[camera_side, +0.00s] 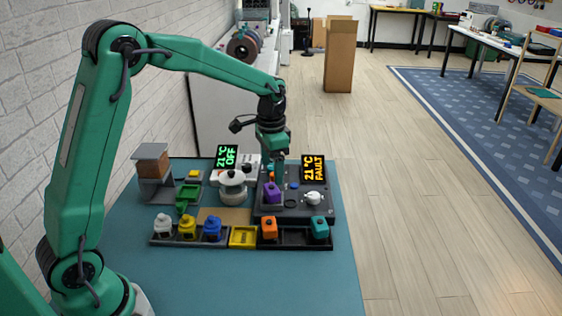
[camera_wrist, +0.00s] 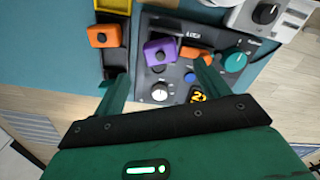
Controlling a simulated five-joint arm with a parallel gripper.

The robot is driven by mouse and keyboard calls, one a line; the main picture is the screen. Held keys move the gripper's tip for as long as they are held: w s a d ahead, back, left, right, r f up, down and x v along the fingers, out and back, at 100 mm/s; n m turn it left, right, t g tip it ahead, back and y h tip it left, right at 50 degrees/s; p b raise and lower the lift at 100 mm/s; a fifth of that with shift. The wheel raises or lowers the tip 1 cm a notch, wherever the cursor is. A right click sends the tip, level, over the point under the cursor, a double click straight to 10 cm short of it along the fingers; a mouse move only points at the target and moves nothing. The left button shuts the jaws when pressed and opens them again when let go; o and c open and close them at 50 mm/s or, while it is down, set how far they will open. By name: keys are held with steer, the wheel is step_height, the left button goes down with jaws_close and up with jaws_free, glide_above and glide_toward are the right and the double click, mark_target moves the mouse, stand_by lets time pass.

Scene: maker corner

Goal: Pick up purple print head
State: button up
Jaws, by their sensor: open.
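The purple print head (camera_side: 271,194) sits on the dark control panel (camera_side: 290,214), near its left side. In the wrist view the purple print head (camera_wrist: 160,52) shows a dark round spot on its face. My gripper (camera_side: 277,167) is above the panel, behind and above the purple head in the side view. In the wrist view my gripper (camera_wrist: 162,72) is open, with its fingers spread either side of the purple head and nothing held. The right finger overlaps an orange part (camera_wrist: 188,52) beside the purple head.
An orange head (camera_side: 269,228) and a teal head (camera_side: 319,227) stand in a dark rack in front. White, yellow and blue (camera_side: 212,228) heads stand left of a yellow tray (camera_side: 243,237).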

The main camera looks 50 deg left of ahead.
mark_target(272, 186)
steer(key=shift+f, duration=1.3)
steer(key=shift+f, duration=0.1)
steer(key=shift+a+f, duration=0.1)
steer(key=shift+f, duration=2.35)
steer(key=shift+c, duration=0.4)
steer(key=c, duration=1.1)
steer(key=shift+c, duration=0.2)
steer(key=shift+r, duration=0.15)
